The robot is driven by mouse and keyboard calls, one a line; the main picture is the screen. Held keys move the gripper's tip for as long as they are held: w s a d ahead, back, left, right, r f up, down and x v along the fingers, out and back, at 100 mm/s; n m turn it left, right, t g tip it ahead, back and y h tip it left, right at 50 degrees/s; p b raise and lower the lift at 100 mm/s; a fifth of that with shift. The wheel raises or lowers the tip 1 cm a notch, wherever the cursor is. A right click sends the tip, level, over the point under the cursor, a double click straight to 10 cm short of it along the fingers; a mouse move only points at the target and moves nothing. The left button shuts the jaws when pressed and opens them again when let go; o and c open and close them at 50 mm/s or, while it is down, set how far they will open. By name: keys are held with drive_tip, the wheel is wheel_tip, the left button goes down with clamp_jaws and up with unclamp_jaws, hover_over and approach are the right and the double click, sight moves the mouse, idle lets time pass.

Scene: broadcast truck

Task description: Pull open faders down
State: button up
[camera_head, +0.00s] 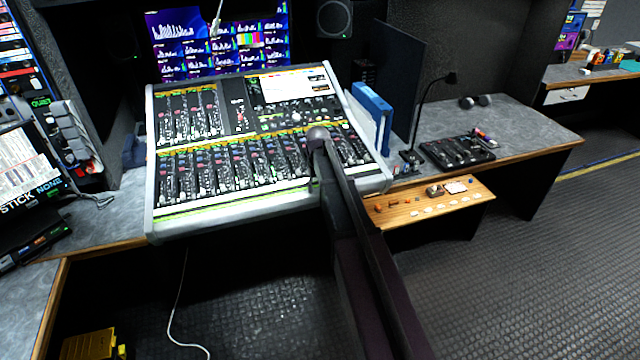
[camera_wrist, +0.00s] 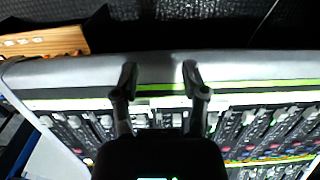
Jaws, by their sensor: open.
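The mixing console (camera_head: 222,203) is a tilted, grey-framed desk on the counter. Its long lower bank of faders (camera_head: 232,168) runs across the front, with a smaller bank (camera_head: 190,115) at upper left. Individual fader heights are too small to tell there. My arm reaches over the right part of the lower bank and hides some of it; my gripper cannot be made out in that view. In the wrist view, my gripper (camera_wrist: 159,78) is open and empty, its fingertips over the console's front edge strip. Faders (camera_wrist: 265,130) show on both sides; those behind the gripper are hidden.
Blue binders (camera_head: 372,105) stand just right of the console. A small black panel (camera_head: 458,152) and a thin black stand are on the right counter. A wooden shelf (camera_head: 425,207) with small items juts out below. Monitors (camera_head: 218,42) are behind the console.

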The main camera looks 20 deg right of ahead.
drive_tip(key=s+a+f+b, duration=0.2)
drive_tip(key=s+f+b, duration=0.4)
drive_tip(key=f+b, duration=0.1)
drive_tip(key=s+a+f+b, duration=0.3)
drive_tip(key=s+f+b, duration=0.2)
drive_tip(key=f+b, duration=0.3)
drive_tip(key=shift+s+a+f, duration=0.2)
drive_tip(key=shift+s+f, duration=0.1)
drive_tip(key=shift+s, duration=0.05)
idle(0.6)
drive_tip(key=s+a, duration=0.2)
drive_tip(key=s, duration=0.5)
drive_tip(key=s+a, duration=0.3)
drive_tip(key=s, duration=0.3)
wheel_tip(320, 180, up, 18)
drive_tip(key=p, duration=1.8)
drive_tip(key=shift+s+r, duration=0.2)
drive_tip(key=shift+s, duration=0.25)
drive_tip(key=shift+d, duration=0.1)
